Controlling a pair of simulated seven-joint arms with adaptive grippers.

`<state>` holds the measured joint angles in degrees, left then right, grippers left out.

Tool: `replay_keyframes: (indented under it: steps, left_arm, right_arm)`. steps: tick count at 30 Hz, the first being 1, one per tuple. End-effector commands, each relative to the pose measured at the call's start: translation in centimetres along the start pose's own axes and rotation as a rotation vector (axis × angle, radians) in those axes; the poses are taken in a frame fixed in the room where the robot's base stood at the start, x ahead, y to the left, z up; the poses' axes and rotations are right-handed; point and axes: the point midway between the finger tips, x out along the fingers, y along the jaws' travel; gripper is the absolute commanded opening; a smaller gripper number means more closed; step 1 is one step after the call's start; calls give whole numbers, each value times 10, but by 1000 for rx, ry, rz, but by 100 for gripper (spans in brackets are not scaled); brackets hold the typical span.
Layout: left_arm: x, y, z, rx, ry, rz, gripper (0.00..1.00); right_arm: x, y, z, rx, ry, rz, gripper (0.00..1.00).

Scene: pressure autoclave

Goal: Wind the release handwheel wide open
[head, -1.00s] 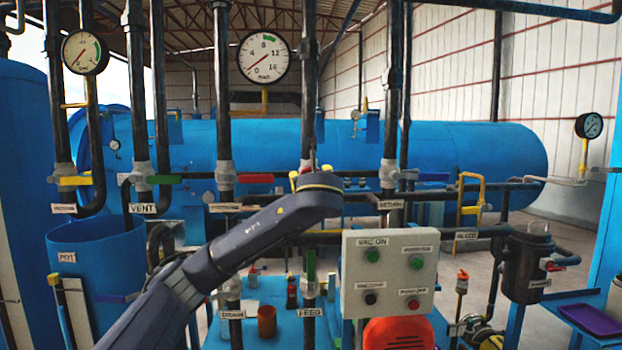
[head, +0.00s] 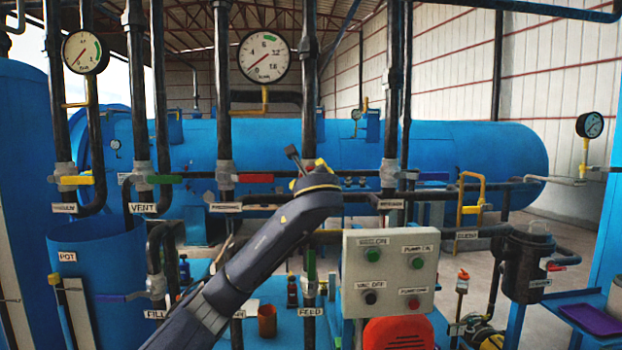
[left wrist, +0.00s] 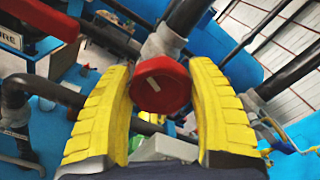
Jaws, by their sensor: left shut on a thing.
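The red release handwheel (left wrist: 160,85) is a faceted red knob with a pale mark on its face, on a pipe fitting in the left wrist view. The yellow fingers of my left gripper (left wrist: 162,100) lie on either side of it, shut on its rim. How far the wheel is turned cannot be read. My right gripper is in neither view.
A red lever (head: 252,178) is on the pipe left of my gripper. A grey control box (head: 390,272) with buttons stands below right. A green feed lever (head: 311,265) is below. Vertical pipes crowd both sides. A large blue tank (head: 450,150) lies behind.

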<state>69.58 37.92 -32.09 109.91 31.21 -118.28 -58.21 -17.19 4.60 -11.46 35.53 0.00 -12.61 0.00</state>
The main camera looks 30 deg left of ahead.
Motion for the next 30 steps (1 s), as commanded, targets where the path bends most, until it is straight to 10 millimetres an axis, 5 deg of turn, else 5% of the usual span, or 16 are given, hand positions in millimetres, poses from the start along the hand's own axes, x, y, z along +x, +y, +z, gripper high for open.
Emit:
replay_keyframes:
  steps: [30]
  left_arm:
    - [0, 6, -2, -969, -2, 2, 29]
  right_arm:
    - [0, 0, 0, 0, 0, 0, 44]
